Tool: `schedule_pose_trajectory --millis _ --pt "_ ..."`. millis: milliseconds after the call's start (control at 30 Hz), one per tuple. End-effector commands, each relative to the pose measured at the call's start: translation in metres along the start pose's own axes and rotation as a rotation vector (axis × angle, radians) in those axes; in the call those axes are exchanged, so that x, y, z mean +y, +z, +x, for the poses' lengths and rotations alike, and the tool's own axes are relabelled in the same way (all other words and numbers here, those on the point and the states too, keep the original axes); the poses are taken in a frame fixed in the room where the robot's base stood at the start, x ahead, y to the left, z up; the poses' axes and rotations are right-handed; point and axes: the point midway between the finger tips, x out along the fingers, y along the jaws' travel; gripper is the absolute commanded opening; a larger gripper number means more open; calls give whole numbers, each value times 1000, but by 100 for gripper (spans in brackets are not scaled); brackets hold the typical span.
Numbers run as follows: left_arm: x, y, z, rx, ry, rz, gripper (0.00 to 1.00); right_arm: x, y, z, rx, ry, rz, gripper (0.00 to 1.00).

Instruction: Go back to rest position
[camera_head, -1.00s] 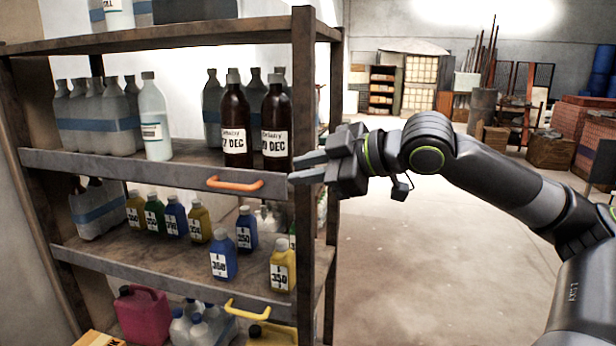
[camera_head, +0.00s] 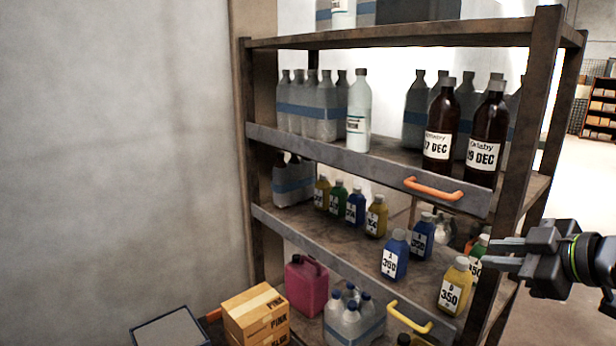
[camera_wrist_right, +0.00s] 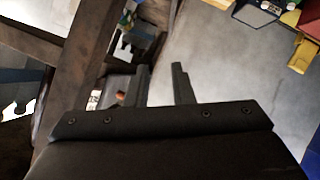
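My right gripper (camera_head: 497,254) is at the right edge of the head view, beside the shelf's front right post. Its two fingers are apart with nothing between them. In the right wrist view the gripper (camera_wrist_right: 162,84) also shows two separate fingers, with bare floor seen between them. My left gripper is not in view.
A metal shelf rack (camera_head: 350,152) holds brown bottles (camera_head: 487,135), a white bottle (camera_head: 359,112) and several small coloured bottles (camera_head: 395,255). A pink jug (camera_head: 306,284) is on the lower level. A cardboard box (camera_head: 254,310) stands at the lower left, near a bare wall.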

Motion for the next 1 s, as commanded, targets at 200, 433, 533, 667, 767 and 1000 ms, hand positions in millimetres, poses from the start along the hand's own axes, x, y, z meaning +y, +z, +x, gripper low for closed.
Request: schedule_pose_trajectory --millis 200,433,533,667,767,1000 --pt "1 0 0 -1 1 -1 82 -76 101 46 -141 -29 132 22" --pt "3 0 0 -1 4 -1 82 -160 187 54 -313 3 302 22" --pt "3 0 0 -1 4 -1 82 -198 219 47 -401 32 390 22" --pt "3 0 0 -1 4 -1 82 -246 255 29 -530 80 512 22" --pt "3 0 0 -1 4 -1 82 -277 276 11 -628 120 600 22" --pt "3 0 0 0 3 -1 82 -338 307 -35 -845 210 777 22"
